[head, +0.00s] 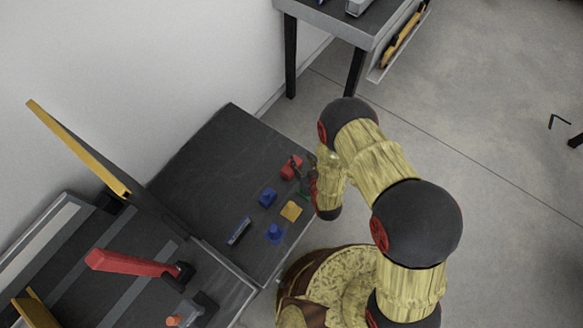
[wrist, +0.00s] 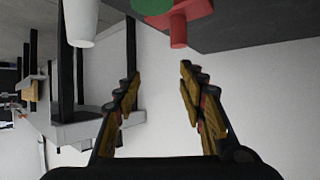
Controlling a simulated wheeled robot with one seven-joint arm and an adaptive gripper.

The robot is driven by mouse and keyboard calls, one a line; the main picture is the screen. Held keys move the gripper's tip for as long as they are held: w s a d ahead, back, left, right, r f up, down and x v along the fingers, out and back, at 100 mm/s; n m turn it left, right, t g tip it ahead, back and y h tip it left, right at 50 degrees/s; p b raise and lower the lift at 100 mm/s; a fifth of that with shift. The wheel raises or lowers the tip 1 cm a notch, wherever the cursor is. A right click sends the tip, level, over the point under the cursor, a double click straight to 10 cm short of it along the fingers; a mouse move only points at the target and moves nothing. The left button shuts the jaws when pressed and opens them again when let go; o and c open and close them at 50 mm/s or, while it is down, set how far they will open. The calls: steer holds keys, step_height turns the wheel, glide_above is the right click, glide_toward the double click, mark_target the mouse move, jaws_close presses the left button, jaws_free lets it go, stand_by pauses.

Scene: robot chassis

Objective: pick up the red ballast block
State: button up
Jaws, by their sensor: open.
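The red block (head: 288,172) lies on the dark tabletop (head: 215,150), near its right edge in the head view. My gripper (head: 304,172) is right beside it there and partly covers it. In the wrist view a red piece with a round stub (wrist: 179,28) shows at the top edge, partly cut off. It lies beyond the fingertips and is not between them. My gripper (wrist: 158,75) is open in the wrist view, with nothing between its fingers.
Near the red block are a blue block (head: 267,197), a yellow block (head: 291,211), another blue piece (head: 274,234) and a blue-grey bar (head: 238,231). A green piece (wrist: 152,6) touches the wrist view's top edge. A red-handled tool (head: 130,263) lies lower left.

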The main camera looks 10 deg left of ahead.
mark_target(287, 172)
steer(key=s+f, duration=0.3)
steer(key=s, duration=0.1)
steer(key=shift+y, duration=0.3)
steer(key=b+x, duration=0.2)
steer(key=x, duration=0.1)
steer(key=b+x, duration=0.1)
steer(key=x, duration=0.3)
steer(key=shift+s+a+f+b, duration=0.1)
steer(key=shift+a+f+b, duration=0.2)
steer(key=shift+b, duration=0.1)
steer(key=shift+r, duration=0.1)
steer(key=c, duration=0.3)
jaws_close()
steer(key=shift+r, duration=0.1)
